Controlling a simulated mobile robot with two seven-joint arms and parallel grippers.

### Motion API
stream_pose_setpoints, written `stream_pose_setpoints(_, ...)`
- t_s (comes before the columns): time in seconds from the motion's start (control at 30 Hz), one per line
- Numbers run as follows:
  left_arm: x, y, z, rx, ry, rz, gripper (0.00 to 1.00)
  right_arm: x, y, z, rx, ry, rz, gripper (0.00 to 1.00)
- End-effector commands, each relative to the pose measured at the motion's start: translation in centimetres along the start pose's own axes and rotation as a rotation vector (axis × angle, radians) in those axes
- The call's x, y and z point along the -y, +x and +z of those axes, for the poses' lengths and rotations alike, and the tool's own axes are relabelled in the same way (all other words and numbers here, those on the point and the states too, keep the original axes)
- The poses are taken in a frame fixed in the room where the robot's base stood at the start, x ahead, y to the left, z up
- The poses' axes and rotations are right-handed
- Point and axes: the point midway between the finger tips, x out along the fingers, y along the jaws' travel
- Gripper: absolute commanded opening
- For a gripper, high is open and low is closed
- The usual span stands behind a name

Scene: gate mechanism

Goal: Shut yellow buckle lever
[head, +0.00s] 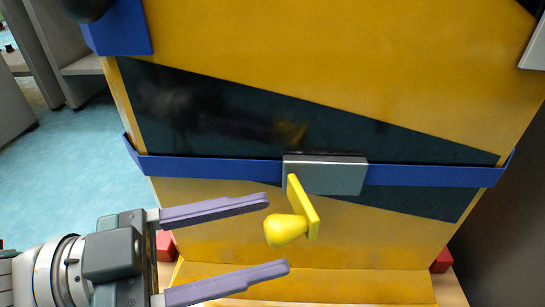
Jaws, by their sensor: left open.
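The yellow buckle lever (302,208) hangs from the front of a grey metal buckle block (327,174) on a blue strap. Its rounded yellow knob (285,230) sticks out at the lower left, and the lever tilts away from the panel. My left gripper (278,234) comes in from the left with two purple fingers spread apart. The fingertips are near the knob, the upper one at its upper left and the lower one below it. Nothing is gripped, and I cannot tell the gap in depth. My right gripper is not in view.
The blue strap (430,176) runs across a large yellow panel (350,50) with a dark diagonal band. A yellow ledge (340,285) juts out below. Red blocks (441,261) show at the lower sides. Blue floor is open at the left, beside grey furniture (75,50).

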Motion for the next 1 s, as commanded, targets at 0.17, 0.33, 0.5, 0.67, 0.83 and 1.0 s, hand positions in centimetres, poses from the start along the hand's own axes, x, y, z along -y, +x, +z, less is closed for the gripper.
stream_pose_setpoints(0.17, -0.06, 1.44, 0.03, -0.002, 0.000, 0.001, 0.65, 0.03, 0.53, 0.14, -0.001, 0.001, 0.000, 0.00)
stream_pose_setpoints(0.33, -0.02, 1.59, -0.01, 0.001, 0.000, 0.000, 0.65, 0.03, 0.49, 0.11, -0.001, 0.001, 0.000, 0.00)
stream_pose_setpoints(0.5, -0.01, 1.56, -0.01, 0.000, 0.000, 0.000, 0.57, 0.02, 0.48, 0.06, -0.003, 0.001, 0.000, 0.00)
stream_pose_setpoints(0.67, -0.01, 1.54, -0.01, 0.000, 0.000, 0.000, 0.39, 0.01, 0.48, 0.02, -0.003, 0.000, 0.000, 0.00)
stream_pose_setpoints(0.83, -0.01, 1.53, 0.00, 0.001, 0.000, 0.000, 0.20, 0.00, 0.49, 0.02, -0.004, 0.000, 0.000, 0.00)
stream_pose_setpoints(1.0, -0.01, 1.53, 0.00, 0.001, 0.000, 0.000, 0.01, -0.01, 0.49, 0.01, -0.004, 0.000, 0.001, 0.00)
